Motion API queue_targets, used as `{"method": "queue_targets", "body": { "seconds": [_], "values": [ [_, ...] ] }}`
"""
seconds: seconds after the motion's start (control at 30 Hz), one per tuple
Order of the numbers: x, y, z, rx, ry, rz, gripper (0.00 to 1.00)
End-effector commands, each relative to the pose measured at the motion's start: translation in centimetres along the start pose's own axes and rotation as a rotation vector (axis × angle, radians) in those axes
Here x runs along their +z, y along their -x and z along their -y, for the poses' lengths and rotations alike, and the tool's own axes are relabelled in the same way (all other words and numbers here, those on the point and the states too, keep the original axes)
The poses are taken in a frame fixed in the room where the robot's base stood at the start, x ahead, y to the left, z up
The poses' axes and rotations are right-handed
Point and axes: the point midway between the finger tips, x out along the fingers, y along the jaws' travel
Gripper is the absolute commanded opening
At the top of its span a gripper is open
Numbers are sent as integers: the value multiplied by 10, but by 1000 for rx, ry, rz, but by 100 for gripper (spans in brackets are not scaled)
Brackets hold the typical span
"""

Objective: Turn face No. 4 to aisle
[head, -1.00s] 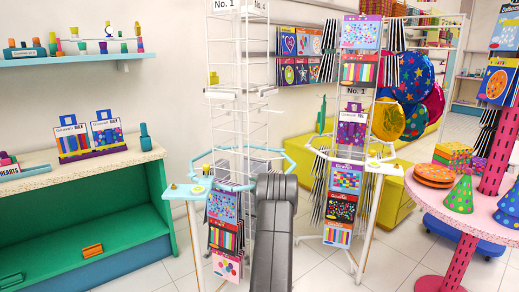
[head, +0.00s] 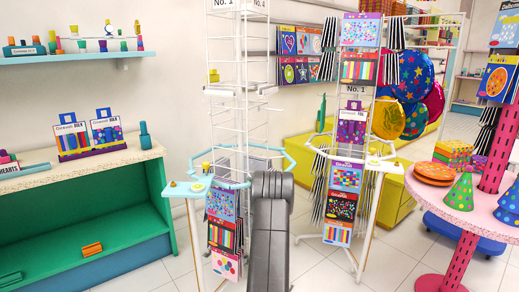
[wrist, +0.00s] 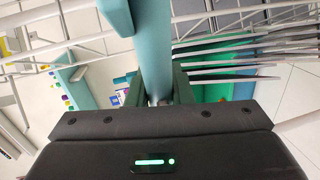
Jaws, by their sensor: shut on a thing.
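The left white wire spinner rack (head: 243,100) stands in front of my arm in the head view. Signs reading No. 1 (head: 223,4) and No. 4 (head: 260,5) top two adjoining faces, cut by the frame edge. Its upper wire tiers look bare; patterned cards (head: 222,204) hang low on its front. A light-blue rail (head: 228,184) rings it at mid-height. In the wrist view my gripper (wrist: 158,92) is shut on a light-blue bar (wrist: 148,35) of this rail, between dark green fingers. My gripper is hidden behind my arm in the head view.
A second spinner rack (head: 357,140), marked No. 1 and full of cards, stands close on the right. A green counter (head: 90,235) is left. A pink round table (head: 440,205) with party hats is right.

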Motion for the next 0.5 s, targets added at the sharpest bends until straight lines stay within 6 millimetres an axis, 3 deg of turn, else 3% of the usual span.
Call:
{"method": "queue_targets", "body": {
  "seconds": [0.17, 0.2, 0.3, 0.5],
  "values": [
    [1, 0, -3, 3, 2, 1, 0],
    [1, 0, -3, 3, 2, 1, 26],
    [1, 0, -2, 3, 2, 1, 41],
    [1, 0, -2, 2, 1, 1, 41]
  ]
}}
